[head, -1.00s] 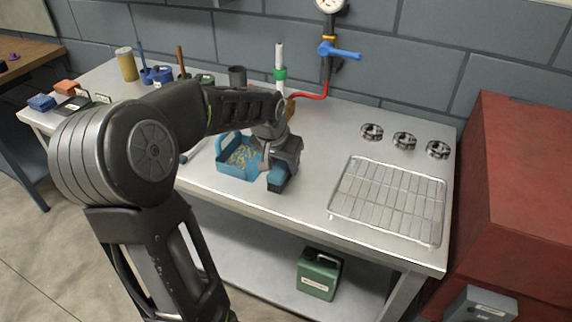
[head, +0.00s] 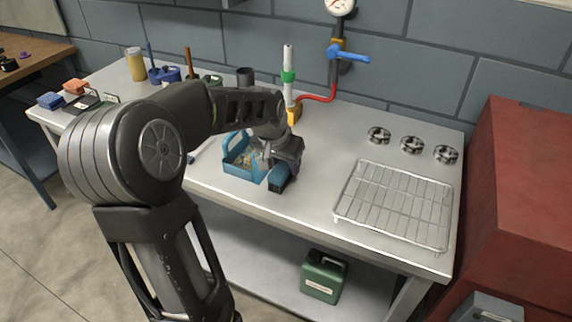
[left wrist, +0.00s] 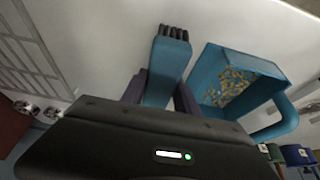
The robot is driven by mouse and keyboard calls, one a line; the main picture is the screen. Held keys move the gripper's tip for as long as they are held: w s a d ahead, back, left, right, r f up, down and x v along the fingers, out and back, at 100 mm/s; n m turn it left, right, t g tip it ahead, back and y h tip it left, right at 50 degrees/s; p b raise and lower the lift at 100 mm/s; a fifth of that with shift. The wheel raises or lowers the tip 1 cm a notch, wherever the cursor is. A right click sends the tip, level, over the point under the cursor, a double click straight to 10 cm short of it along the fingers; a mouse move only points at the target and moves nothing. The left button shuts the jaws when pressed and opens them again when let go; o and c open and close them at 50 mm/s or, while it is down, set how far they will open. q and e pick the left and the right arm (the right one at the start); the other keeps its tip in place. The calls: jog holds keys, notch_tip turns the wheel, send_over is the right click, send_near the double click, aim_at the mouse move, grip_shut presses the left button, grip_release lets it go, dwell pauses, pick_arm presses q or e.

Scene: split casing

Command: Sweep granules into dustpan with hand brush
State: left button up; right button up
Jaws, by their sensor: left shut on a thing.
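The blue dustpan (head: 238,162) lies on the metal table with tan granules (head: 247,158) inside it. In the left wrist view the dustpan (left wrist: 210,75) is at the right, its handle toward the lower right, and the granules (left wrist: 234,84) are gathered in it. My left gripper (head: 287,160) is shut on the hand brush (head: 279,179), just to the right of the dustpan. The blue brush (left wrist: 168,68) with dark bristles sits between the fingers in the left wrist view. I see no loose granules on the bare table there. My right gripper is not in view.
A wire rack (head: 395,205) lies on the right of the table, with three metal rings (head: 411,144) behind it. A pipe with a blue valve handle (head: 348,56) stands at the back. Jars and tools are at the far left. A green canister (head: 322,277) is on the lower shelf.

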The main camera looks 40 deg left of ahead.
pick_arm(q)
jog(key=shift+r+p, duration=2.45)
jog(key=shift+r, duration=1.1)
